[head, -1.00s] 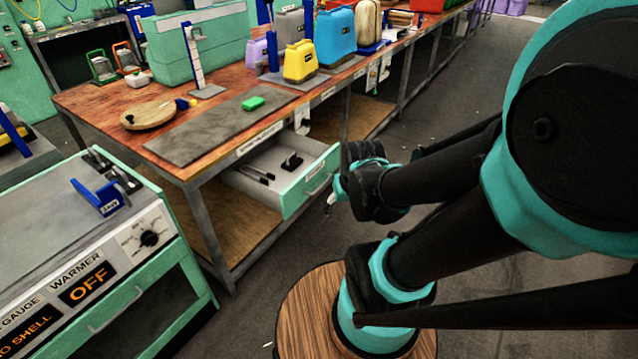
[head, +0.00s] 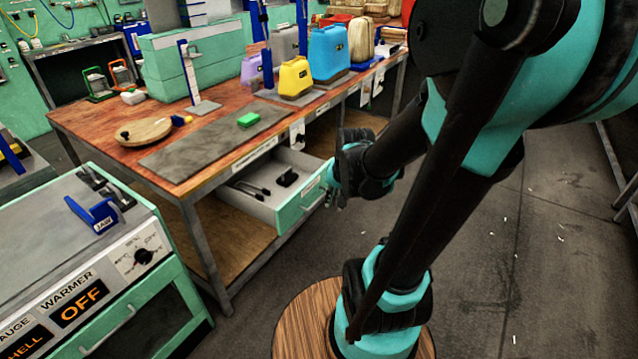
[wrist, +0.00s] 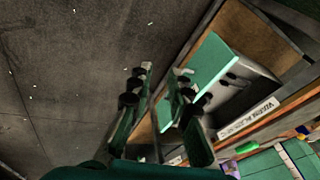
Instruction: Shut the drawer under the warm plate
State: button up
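A drawer under the wooden bench stands open, its green front (head: 300,207) pulled out toward the aisle, with dark tools lying inside. It also shows in the wrist view, the green front (wrist: 208,75) just beyond the fingers. A grey plate (head: 205,143) lies on the bench top above the drawer. My gripper (head: 333,188) is beside the right end of the drawer front, very near it; I cannot tell whether they touch.
A warmer unit (head: 105,270) marked OFF stands at the left front, its green front panel closed. Yellow (head: 296,80) and blue (head: 328,55) containers stand on the bench. Floor to the right is largely clear.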

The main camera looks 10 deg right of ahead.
jog(key=w+d+m, duration=0.1)
jog(key=w+m, duration=0.2)
jog(key=w, duration=0.1)
jog(key=w+d+m, duration=0.1)
jog(key=w+m, duration=0.3)
jog(key=w+d+m+y, duration=0.1)
jog(key=w+m, duration=0.2)
jog(key=w, duration=0.1)
jog(key=shift+m, duration=0.3)
grip_shut()
jog(key=m+y, duration=0.2)
jog(key=m, duration=0.8)
send_near(317, 186)
jog(key=shift+g, duration=0.3)
jog(key=x, duration=0.4)
jog(key=shift+s+d+f, duration=0.2)
jog(key=shift+d+f, duration=0.05)
jog(key=shift+d, duration=0.1)
jog(key=shift+w+a, duration=0.4)
jog(key=shift+w, duration=0.05)
jog(key=shift+w+a, duration=0.1)
jog(key=shift+a, duration=0.05)
jog(key=w+a, duration=1.7)
jog(key=shift+w+a, duration=0.15)
jog(key=shift+r, duration=0.15)
